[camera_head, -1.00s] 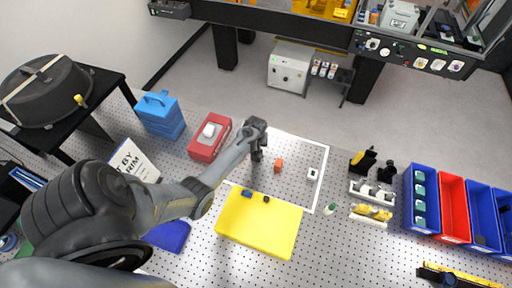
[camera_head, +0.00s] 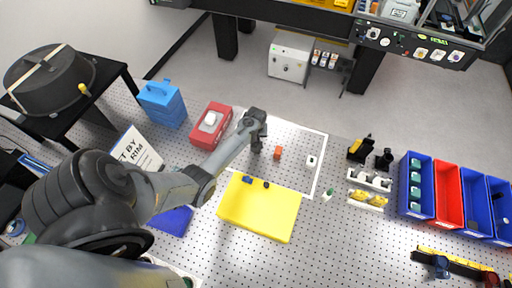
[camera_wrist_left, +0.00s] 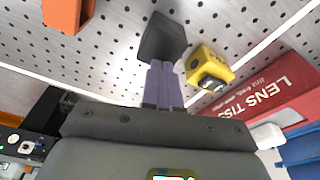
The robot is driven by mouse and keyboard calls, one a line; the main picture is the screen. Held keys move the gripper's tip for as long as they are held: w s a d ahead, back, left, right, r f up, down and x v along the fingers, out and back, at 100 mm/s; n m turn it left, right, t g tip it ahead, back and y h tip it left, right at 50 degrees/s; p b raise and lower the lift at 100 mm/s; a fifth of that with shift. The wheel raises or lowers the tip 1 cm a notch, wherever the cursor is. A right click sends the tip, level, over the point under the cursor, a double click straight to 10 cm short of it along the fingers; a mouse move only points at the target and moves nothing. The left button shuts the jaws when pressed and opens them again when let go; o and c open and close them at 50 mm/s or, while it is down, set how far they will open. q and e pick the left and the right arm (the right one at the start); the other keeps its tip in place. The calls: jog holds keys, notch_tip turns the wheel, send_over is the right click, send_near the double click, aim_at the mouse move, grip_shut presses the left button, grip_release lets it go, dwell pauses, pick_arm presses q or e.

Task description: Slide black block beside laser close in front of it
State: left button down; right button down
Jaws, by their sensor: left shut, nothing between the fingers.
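A black block (camera_wrist_left: 163,38) stands on the perforated bench in the left wrist view, directly beyond my left gripper's purple fingertips (camera_wrist_left: 161,66). The fingers are shut with nothing between them; they touch it or nearly do. A yellow cube-shaped device with a dark round opening (camera_wrist_left: 208,66) sits just right of the fingers; I cannot tell if it is the laser. An orange block (camera_wrist_left: 68,12) is at the upper left. In the head view my left gripper (camera_head: 256,152) is low over the white-outlined area, left of the orange block (camera_head: 278,153). The black block is not clear there. My right gripper is out of view.
A red lens tissue box (camera_head: 211,126) lies left of the gripper, also in the wrist view (camera_wrist_left: 275,105). A small white-and-dark part (camera_head: 311,160) is at right. Blue and red bins (camera_head: 448,195) stand far right.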

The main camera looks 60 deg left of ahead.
pick_arm(q)
jog(key=shift+w+a+r, duration=0.1)
jog(key=s+d, duration=0.1)
jog(key=d, duration=0.2)
jog(key=s+d, duration=0.2)
jog(key=d, duration=0.1)
jog(key=s+d, duration=0.2)
jog(key=shift+s+d, duration=0.15)
jog(key=shift+d, duration=0.25)
jog(key=shift+s+d+r, duration=0.1)
jog(key=shift+s+d, duration=0.3)
jog(key=shift+d, duration=0.3)
jog(key=s+d+r+m+t, duration=0.1)
jog(key=s+d+r+m, duration=0.5)
jog(key=d+r, duration=0.3)
jog(key=s+d+r+m+t+h, duration=0.1)
jog(key=s+d+r+m, duration=0.5)
jog(key=d+r, duration=0.3)
jog(key=d+m, duration=0.1)
jog(key=d, duration=0.3)
jog(key=shift+r+t+h+p, duration=0.3)
jog(key=shift+r, duration=0.1)
jog(key=shift+s+d, duration=0.1)
